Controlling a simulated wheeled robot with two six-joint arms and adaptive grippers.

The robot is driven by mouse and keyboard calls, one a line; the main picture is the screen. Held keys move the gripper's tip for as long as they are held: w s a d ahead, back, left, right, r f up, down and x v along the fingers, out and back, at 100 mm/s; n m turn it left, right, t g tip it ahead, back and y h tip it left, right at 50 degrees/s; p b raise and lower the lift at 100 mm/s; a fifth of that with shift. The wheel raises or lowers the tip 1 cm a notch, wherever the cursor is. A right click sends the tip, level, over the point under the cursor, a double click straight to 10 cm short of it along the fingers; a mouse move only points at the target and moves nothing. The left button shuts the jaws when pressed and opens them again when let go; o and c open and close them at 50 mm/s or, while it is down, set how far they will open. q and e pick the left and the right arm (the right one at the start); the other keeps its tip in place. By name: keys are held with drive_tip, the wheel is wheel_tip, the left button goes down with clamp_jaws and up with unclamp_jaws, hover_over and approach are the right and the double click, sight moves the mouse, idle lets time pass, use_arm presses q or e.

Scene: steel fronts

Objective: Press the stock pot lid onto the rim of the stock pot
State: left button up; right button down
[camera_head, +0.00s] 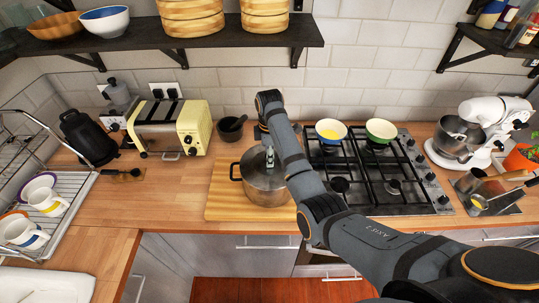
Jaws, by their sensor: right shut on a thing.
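The steel stock pot (266,196) stands on a wooden board (222,203) on the counter, with a dark handle at its left. The stock pot lid (254,172) lies over the pot's mouth. I cannot tell from here whether it sits fully down on the rim. My right gripper (270,158) points down at the middle of the lid and is shut on it, likely at the knob, which the fingers hide. My right arm covers the right side of the pot and lid. My left gripper is not in view.
A gas hob (393,187) with two bowls (331,131) is at the right. A yellow toaster (172,128) and a small dark mortar (231,128) stand behind left. A dish rack (60,205) is far left.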

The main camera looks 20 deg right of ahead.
drive_tip(key=shift+f, duration=0.35)
drive_tip(key=c, duration=0.9)
unclamp_jaws()
